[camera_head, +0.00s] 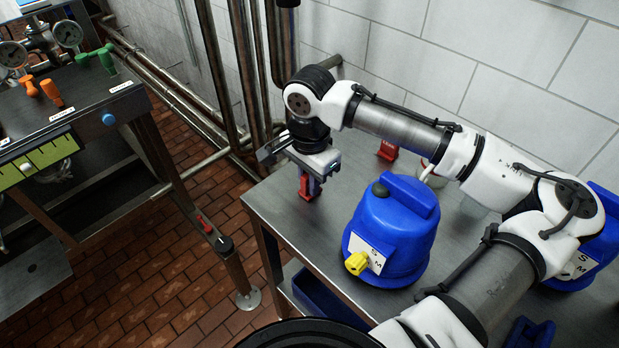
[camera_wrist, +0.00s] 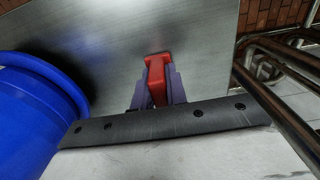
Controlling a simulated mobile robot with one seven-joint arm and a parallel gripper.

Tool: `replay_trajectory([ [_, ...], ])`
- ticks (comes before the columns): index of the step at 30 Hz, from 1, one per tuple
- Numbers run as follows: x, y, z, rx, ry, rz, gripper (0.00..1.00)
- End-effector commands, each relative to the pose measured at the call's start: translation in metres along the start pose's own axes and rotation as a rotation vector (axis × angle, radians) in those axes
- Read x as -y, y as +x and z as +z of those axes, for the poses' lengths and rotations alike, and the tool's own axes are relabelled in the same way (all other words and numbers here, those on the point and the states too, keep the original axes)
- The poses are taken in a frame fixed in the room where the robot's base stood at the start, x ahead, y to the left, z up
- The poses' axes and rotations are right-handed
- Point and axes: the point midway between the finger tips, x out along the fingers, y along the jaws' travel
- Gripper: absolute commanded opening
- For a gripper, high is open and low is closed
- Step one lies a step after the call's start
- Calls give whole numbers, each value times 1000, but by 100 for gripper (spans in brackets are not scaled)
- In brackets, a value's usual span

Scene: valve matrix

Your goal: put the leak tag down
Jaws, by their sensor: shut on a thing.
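The red leak tag (camera_head: 305,187) is between the fingers of my gripper (camera_head: 308,181), over the left part of the steel table (camera_head: 285,222). In the wrist view the red tag (camera_wrist: 156,80) stands between the two purple-grey fingers of my gripper (camera_wrist: 158,88). The gripper is shut on it and points down. The tag's lower end is close to the tabletop; I cannot tell whether it touches. Another red tag (camera_head: 387,150) stands farther back on the table, behind my arm.
A blue container (camera_head: 400,232) with a yellow tap stands right of my gripper; it also shows in the wrist view (camera_wrist: 35,115). Another blue container (camera_head: 590,262) is at the far right. Pipes (camera_head: 215,75) rise behind the table's left edge. Bare tabletop lies around the tag.

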Motion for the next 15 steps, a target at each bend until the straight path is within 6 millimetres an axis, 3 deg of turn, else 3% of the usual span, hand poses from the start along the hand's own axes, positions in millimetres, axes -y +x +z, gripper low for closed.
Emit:
replay_trajectory([
  [7, 0, 4, 0, 1, 0, 0, 0],
  [8, 0, 3, 0, 0, 0, 0, 18],
  [9, 0, 3, 0, 0, 0, 0, 23],
  [12, 0, 3, 0, 0, 0, 0, 36],
  [15, 0, 3, 0, 0, 0, 0, 36],
])
